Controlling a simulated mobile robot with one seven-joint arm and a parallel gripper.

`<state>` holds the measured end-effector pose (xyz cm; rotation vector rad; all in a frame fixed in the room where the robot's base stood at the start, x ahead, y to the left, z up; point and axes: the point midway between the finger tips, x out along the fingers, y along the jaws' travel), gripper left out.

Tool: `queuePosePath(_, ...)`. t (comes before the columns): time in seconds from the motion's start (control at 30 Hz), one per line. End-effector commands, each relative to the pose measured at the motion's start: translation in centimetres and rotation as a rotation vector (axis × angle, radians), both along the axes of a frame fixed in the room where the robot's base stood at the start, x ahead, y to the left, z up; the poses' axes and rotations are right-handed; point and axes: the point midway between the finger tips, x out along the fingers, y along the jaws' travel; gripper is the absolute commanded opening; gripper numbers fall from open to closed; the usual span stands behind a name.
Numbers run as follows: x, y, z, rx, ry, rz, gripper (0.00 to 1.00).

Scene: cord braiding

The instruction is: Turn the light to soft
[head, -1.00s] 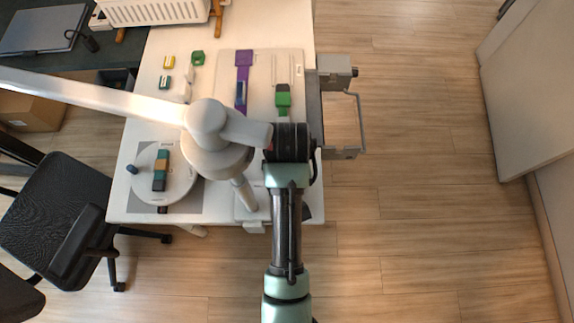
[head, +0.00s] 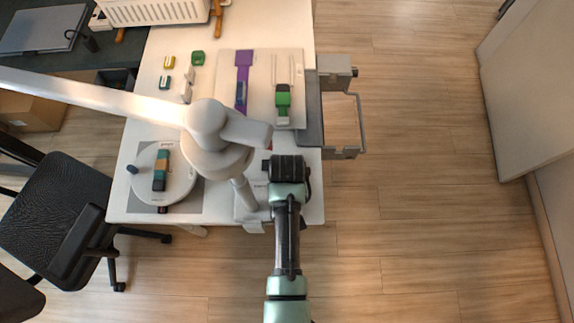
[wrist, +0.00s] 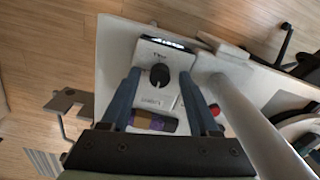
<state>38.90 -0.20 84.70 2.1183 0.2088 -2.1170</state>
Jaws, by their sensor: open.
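A white control box (wrist: 160,78) with a black round knob (wrist: 160,75) sits on the white table in the wrist view. A lit strip runs along its far end, and small print on its face is too blurred to read. My gripper (wrist: 160,74) is open, with one blue finger on each side of the box's face and the knob between them. I cannot tell whether the fingers touch the box. The white jointed lamp (head: 205,120) reaches over the table in the head view. Its post (wrist: 245,110) stands right of my gripper in the wrist view.
A red button (wrist: 214,109) lies beside the right finger. A purple and brown piece (wrist: 152,122) lies near my gripper's base. A turntable (head: 180,185) holds a coloured block at left. Open floor is at right.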

Motion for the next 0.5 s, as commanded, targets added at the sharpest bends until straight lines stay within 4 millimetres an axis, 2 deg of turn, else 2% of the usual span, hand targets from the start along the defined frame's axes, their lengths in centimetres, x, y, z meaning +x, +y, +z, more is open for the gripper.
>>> queuePosePath(0.03,0.01,0.0,0.02,0.0,0.0,0.0,0.56)
queuePosePath(0.33,0.0,0.0,0.03,0.0,0.0,0.0,0.02)
queuePosePath(0.5,0.0,0.0,0.04,0.0,0.0,0.0,0.0)
